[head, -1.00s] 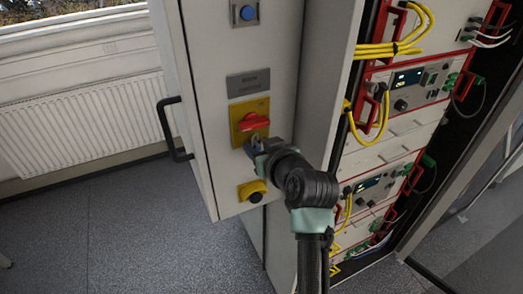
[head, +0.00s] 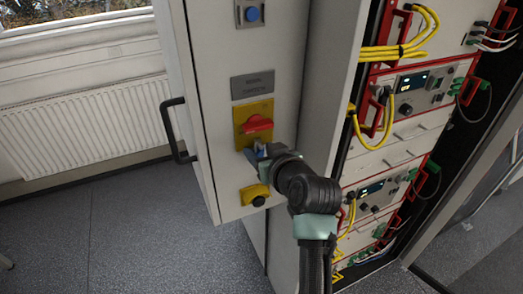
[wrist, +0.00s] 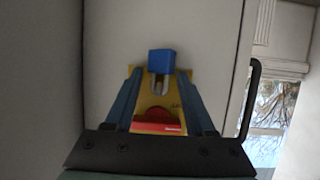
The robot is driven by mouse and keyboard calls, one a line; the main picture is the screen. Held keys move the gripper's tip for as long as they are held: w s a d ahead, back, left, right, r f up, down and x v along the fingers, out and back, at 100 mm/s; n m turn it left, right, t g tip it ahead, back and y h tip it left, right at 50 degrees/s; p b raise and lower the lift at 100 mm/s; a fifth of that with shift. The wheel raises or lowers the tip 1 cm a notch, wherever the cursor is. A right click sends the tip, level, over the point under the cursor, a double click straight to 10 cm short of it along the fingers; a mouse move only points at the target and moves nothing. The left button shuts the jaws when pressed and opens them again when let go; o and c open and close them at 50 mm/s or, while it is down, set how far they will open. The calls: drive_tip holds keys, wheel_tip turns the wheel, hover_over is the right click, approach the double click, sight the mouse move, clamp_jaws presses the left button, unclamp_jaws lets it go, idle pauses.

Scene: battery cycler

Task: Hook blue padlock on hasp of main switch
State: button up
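The main switch has a yellow plate (head: 254,112) and a red handle (head: 257,125) on the white cabinet door. In the wrist view the plate (wrist: 182,82) and handle (wrist: 158,128) appear upside down. The blue padlock (wrist: 162,61) is at the plate's lower edge, its metal shackle (wrist: 155,86) overlapping the plate. The hasp is not distinct, so I cannot tell for sure that the shackle passes through it. My gripper (wrist: 162,75) is open, with visible gaps between both fingers and the padlock. In the head view my gripper (head: 258,154) is just below the plate and largely hides the padlock.
A yellow-backed black button (head: 255,196) sits below the switch, a grey label (head: 252,84) and blue button (head: 251,14) above. A black door handle (head: 176,130) projects at left. An open rack with yellow cables (head: 398,50) stands at right.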

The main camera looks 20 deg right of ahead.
drive_tip(key=o, duration=0.3)
drive_tip(key=b+v, duration=0.5)
drive_tip(key=v, duration=0.8)
drive_tip(key=w+a+r+t+b, duration=0.25)
drive_tip(key=a+r+t, duration=0.45)
drive_tip(key=r, duration=0.6)
drive_tip(key=s+a+r+t+b, duration=0.3)
drive_tip(key=s+a+r+t, duration=0.3)
drive_tip(key=s+a+r, duration=0.5)
wheel_tip(320, 180, up, 4)
drive_tip(key=shift+a+f+t, duration=0.15)
drive_tip(key=shift+a+t, duration=0.25)
drive_tip(key=shift+a, duration=0.05)
